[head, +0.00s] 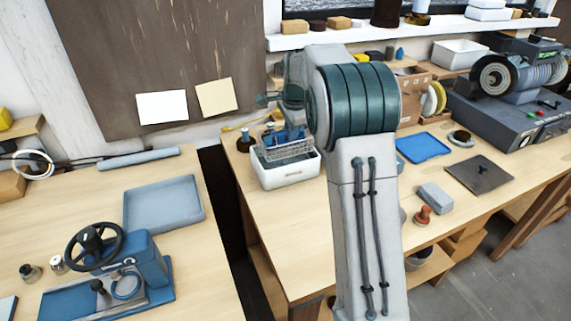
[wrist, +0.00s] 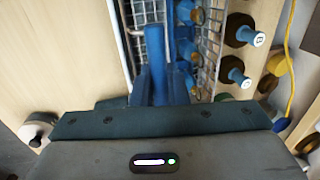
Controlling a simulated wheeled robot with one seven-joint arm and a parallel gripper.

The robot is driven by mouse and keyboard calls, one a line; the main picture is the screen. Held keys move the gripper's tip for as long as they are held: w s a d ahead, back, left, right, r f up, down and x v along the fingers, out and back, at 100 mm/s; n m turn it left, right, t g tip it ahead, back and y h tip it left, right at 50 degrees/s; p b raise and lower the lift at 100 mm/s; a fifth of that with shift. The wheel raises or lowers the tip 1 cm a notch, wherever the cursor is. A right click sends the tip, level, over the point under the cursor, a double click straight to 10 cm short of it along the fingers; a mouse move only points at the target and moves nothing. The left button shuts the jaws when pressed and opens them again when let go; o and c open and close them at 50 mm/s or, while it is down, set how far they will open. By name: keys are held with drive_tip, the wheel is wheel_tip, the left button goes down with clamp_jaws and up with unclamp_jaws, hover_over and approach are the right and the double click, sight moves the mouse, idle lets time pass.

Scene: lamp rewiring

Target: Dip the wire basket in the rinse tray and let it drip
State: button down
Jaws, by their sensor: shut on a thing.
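The wire basket (head: 287,150) is a grey mesh box at the white tub (head: 289,175) on the middle bench. The basket's lower part is hidden by the tub's rim, so I cannot tell how deep it sits or whether it touches the bottom. I cannot see any water. My gripper is shut on the basket, with blue fingers (wrist: 157,68) reaching down at it in the wrist view. The mesh (wrist: 209,45) shows there on both sides of the fingers, with blue pieces inside. The exact grip point is hidden.
Dark bottles (wrist: 240,30) stand close beside the basket. A grey-blue tray (head: 163,204) lies on the left bench near a handwheel device (head: 125,262). A blue tray (head: 423,147) lies right of my arm. A dark gap (head: 226,215) separates the benches.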

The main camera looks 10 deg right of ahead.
drive_tip(key=p+v, duration=0.1)
drive_tip(key=v, duration=0.1)
drive_tip(key=w+p+v, duration=0.1)
drive_tip(key=p+v, duration=0.1)
drive_tip(key=shift+s+r+p, duration=0.1)
drive_tip(key=shift+r+p, duration=0.05)
drive_tip(key=shift+p, duration=0.15)
idle(1.1)
